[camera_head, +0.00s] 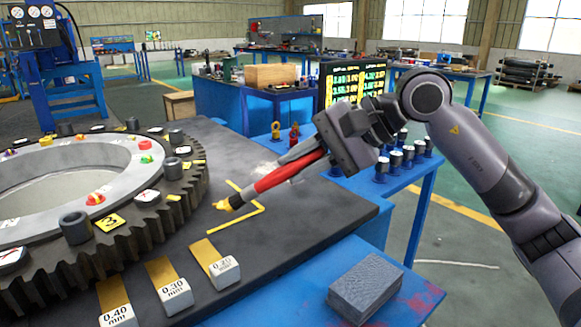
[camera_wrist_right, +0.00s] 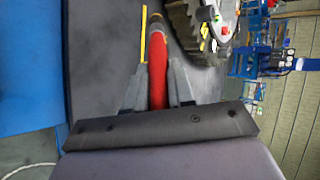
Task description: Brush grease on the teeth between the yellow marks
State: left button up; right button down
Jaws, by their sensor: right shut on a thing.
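My right gripper (camera_head: 288,167) is shut on a red-handled brush (camera_head: 268,182). The brush slants down to the left, its yellow head (camera_head: 228,203) low over the dark table beside the gear; contact with the table is unclear. The large dark gear ring (camera_head: 150,238) lies at the left, teeth outward. Small yellow marks (camera_head: 174,197) show on its rim near the brush side. In the right wrist view the red handle (camera_wrist_right: 158,88) lies between the two fingers, and the gear teeth (camera_wrist_right: 182,20) are ahead. My left gripper is not in view.
Yellow L-shaped tape (camera_head: 237,230) is on the table under the brush. Gauge blocks marked 0.20 (camera_head: 222,272), 0.30 (camera_head: 175,292) and 0.40 (camera_head: 118,315) lie in front. A grey block (camera_head: 366,285) sits on the blue surface. Several nuts and tags stand on the ring.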

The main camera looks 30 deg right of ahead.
jog(key=shift+s+d+f+b, duration=0.1)
jog(key=shift+s+d+b, duration=0.1)
jog(key=shift+d+b, duration=0.2)
jog(key=shift+s+d+b, duration=0.7)
jog(key=shift+s+d, duration=0.1)
jog(key=shift+d, duration=0.2)
